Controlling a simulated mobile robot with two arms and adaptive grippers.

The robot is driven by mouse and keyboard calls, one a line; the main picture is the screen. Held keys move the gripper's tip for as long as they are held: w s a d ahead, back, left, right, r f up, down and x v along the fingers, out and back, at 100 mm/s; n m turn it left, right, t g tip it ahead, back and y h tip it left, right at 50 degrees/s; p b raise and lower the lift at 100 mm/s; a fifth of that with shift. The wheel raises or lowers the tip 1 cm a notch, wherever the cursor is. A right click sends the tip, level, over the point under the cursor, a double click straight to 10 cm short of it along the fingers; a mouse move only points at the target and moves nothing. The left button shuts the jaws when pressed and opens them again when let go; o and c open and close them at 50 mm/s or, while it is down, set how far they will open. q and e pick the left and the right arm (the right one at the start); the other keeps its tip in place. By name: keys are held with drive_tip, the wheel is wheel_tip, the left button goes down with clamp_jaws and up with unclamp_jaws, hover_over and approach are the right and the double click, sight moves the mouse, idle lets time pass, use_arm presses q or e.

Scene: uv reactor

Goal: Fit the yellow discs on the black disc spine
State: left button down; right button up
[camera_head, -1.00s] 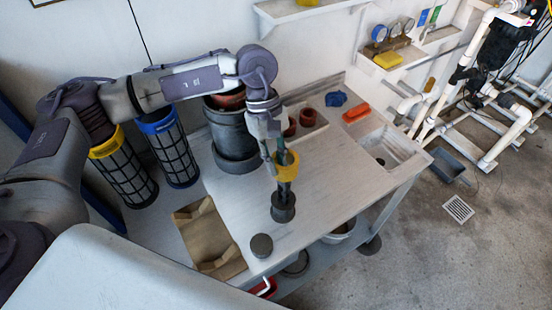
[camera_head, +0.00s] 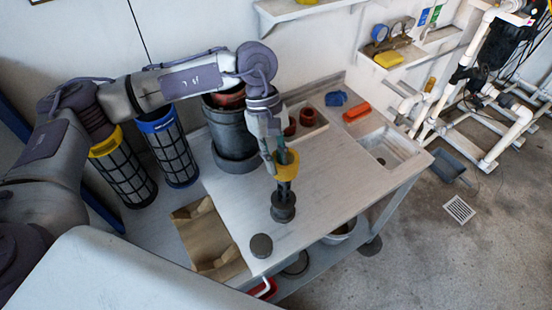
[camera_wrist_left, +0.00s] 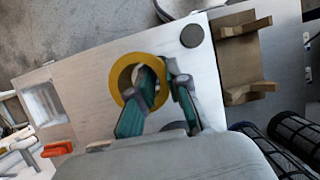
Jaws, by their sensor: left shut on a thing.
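A yellow disc (camera_head: 287,171), ring-shaped with a wide hole, is held by my left gripper (camera_head: 280,154) over the worktable. The black disc spine (camera_head: 283,198) stands upright on the table on a round dark base. The disc is around or just above the spine's upper end; I cannot tell how far the spine goes through it. In the left wrist view the ring (camera_wrist_left: 122,82) shows beside the teal-padded fingers (camera_wrist_left: 160,100), with a dark grey part seen through its hole. No other yellow disc is clearly visible. My right gripper is not in view.
A dark round puck (camera_head: 261,246) lies near the table's front edge. A brown cardboard holder (camera_head: 207,240) is at left. A grey bucket (camera_head: 232,135) stands behind. A tray with red-brown pots (camera_head: 307,117), an orange item (camera_head: 357,112) and a sink (camera_head: 390,147) are at right.

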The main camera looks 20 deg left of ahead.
use_arm(q)
drive_tip(key=shift+b, duration=0.4)
drive_tip(key=shift+b, duration=0.5)
idle(0.9)
drive_tip(key=shift+f, duration=0.15)
drive_tip(key=shift+f+b, duration=1.35)
drive_tip(key=shift+b, duration=0.2)
drive_tip(key=c, duration=1.1)
unclamp_jaws()
drive_tip(key=shift+r, duration=0.1)
drive_tip(key=shift+o, duration=0.2)
drive_tip(key=v, duration=1.2)
